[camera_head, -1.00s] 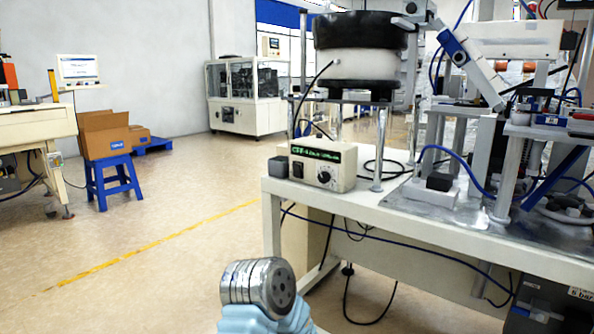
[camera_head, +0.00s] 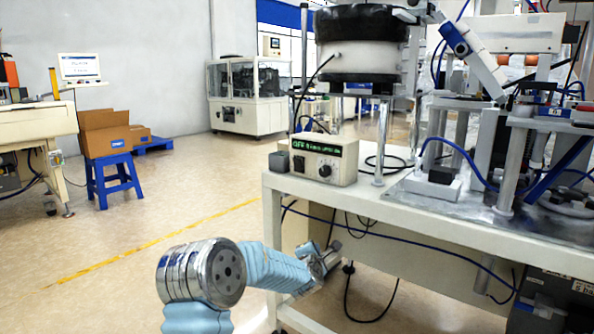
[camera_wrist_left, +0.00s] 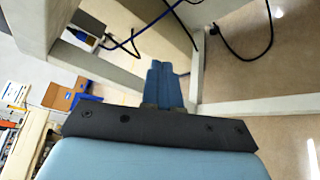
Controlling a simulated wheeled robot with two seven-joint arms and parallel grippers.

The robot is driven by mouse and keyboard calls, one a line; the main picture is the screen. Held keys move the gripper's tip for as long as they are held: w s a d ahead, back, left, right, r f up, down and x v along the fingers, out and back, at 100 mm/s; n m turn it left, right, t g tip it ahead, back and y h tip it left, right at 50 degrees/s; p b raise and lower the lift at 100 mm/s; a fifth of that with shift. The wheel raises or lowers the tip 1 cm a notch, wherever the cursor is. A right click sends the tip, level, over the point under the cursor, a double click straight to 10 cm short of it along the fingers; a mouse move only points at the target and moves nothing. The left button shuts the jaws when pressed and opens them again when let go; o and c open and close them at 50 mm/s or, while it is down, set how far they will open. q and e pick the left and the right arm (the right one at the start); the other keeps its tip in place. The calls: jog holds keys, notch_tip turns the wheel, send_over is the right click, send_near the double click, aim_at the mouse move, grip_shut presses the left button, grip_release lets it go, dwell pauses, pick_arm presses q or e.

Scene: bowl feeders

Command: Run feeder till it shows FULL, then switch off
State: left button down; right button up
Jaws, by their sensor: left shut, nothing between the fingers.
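The feeder (camera_head: 360,52) is a dark-topped bowl with a white body, standing on metal legs above the table at upper right. Its cream control box (camera_head: 324,161) sits on the table's left end. The box has a green display (camera_head: 316,148) whose text seems to start with OFF; the rest is too small to read. A dark round knob (camera_head: 325,171) and a small switch are on its front. My left gripper (camera_head: 328,260) is below the tabletop, in front of the table frame and apart from the box. Its blue fingers are together and empty in the left wrist view (camera_wrist_left: 164,66). My right gripper is not in view.
The white table (camera_head: 420,228) has its front edge and legs close to my left gripper. Black and blue cables (camera_head: 350,290) hang under it. A small grey block (camera_head: 279,164) sits left of the box. The floor (camera_head: 170,215) to the left is open.

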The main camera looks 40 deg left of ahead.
aim_at(298, 165)
pick_arm(q)
jog(key=s+a+r+n+y, duration=0.2)
jog(key=a+r+n, duration=0.3)
jog(key=r, duration=0.4)
jog(key=s+a+r+n+y, duration=0.2)
jog(key=a+r+n+y, duration=0.2)
jog(key=a+r, duration=0.3)
notch_tip(298, 165, up, 3)
jog(key=shift+f+n+t+y+b, duration=0.1)
jog(key=shift+n+t+y+b, duration=0.3)
jog(key=shift+n, duration=0.5)
jog(key=w+r+p, duration=0.3)
jog(key=w+p, duration=0.5)
jog(key=p, duration=0.2)
jog(key=shift+d, duration=0.2)
jog(key=shift+w+r, duration=0.1)
jog(key=shift+w, duration=0.15)
